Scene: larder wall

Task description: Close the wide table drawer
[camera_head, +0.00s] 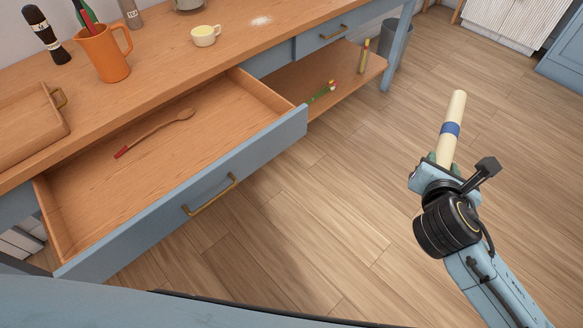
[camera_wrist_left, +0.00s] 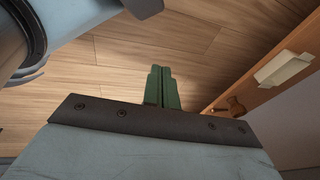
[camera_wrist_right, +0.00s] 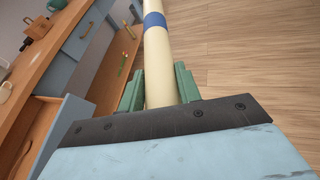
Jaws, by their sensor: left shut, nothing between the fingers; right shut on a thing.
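The wide table drawer (camera_head: 185,213) stands pulled far out from the table, with its blue front and brass handle (camera_head: 210,194) facing me. A wooden spoon with a red handle end (camera_head: 155,132) lies inside it. My right gripper (camera_head: 441,160) is to the right of the drawer, apart from it, above the floor. It is shut on a cream rod with a blue band (camera_head: 455,112), which also shows between the green fingers in the right wrist view (camera_wrist_right: 158,60). My left gripper (camera_wrist_left: 162,88) is shut and empty in the left wrist view; it is not seen in the head view.
A lower shelf (camera_head: 345,75) holds small items. A grey bin (camera_head: 396,42) stands behind. The floor at right is clear.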

